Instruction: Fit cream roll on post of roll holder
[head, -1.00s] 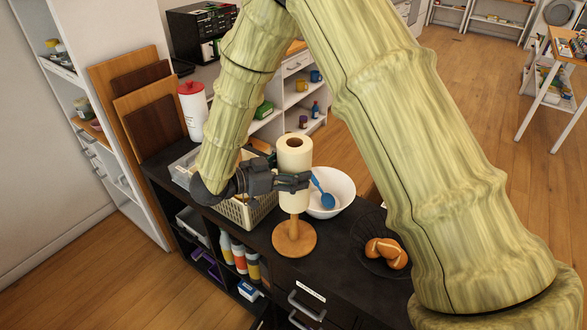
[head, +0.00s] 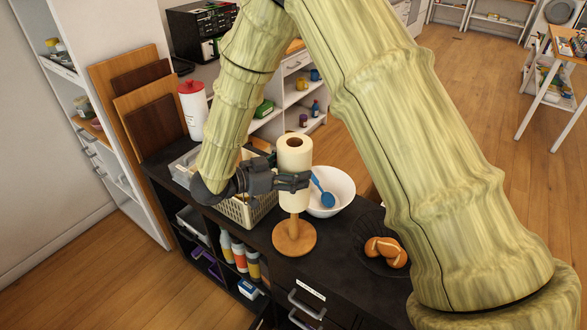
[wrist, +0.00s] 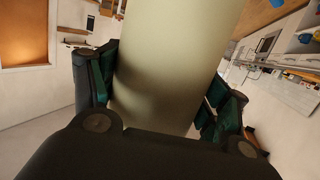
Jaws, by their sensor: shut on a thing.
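The cream roll (head: 295,160) is upright in my gripper (head: 292,182), which is shut around its middle. The roll holder (head: 294,238) has a round wooden base on the dark counter. Its wooden post shows below the roll, between the roll's lower end and the base. The roll stands above the base in the head view; whether the post is inside its core is hidden. In the wrist view the roll (wrist: 165,60) fills the space between both fingers.
A white bowl (head: 344,184) with a blue utensil (head: 322,190) stands right behind the roll. A cream basket (head: 237,211) is to the left, close to my gripper. A dark plate (head: 370,264) with bread (head: 386,251) lies to the right. Bare counter (head: 325,248) shows beside the holder.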

